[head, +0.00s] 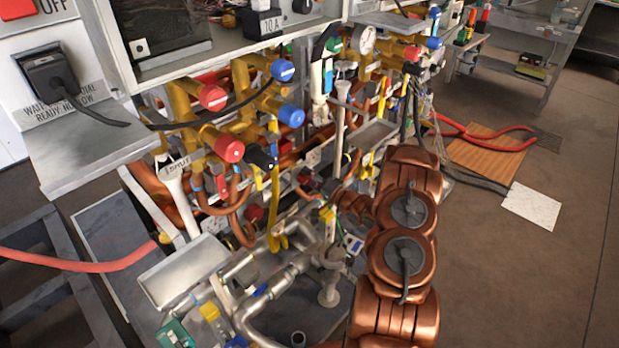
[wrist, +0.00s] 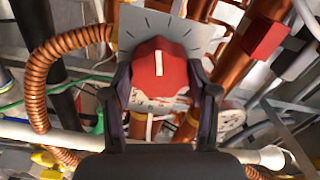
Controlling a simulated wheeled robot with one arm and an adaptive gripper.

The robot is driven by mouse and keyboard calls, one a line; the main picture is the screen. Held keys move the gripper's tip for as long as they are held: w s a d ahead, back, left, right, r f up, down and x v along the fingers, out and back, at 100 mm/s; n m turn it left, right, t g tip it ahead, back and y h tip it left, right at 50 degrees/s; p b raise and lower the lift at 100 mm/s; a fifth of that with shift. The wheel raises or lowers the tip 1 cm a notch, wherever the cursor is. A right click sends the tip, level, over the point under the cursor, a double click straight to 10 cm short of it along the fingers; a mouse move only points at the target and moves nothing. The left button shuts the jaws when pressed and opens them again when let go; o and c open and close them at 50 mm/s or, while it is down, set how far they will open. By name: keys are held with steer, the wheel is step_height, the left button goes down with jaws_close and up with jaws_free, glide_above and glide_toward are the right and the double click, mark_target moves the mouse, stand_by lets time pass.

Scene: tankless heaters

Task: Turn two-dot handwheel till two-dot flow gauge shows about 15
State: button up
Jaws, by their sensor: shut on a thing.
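In the wrist view my gripper (wrist: 159,90) is shut on a red handwheel (wrist: 158,68), one finger on each side of it. The handwheel has a white bar on its face, standing nearly upright. A grey plate with dark tick marks (wrist: 195,38) is behind it. No dot marks can be made out on the wheel, so I cannot tell if it is the two-dot one. A round white gauge (head: 367,40) shows at the top of the head view; its reading and dots are too small to tell. In the head view my arm hides most of the gripper area.
Red knobs (head: 229,149) and blue knobs (head: 291,116) sit on brass valves at the left. Copper pipes and a corrugated copper hose (wrist: 38,85) crowd the gripper. A metal tray (head: 183,268) stands at front left. The floor at right (head: 560,265) is mostly clear.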

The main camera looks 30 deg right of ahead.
steer(key=shift+d, duration=0.1)
steer(key=o, duration=1.2)
steer(key=shift+c, duration=0.2)
steer(key=shift+s, duration=0.1)
steer(key=v, duration=1.1)
steer(key=shift+s, duration=0.4)
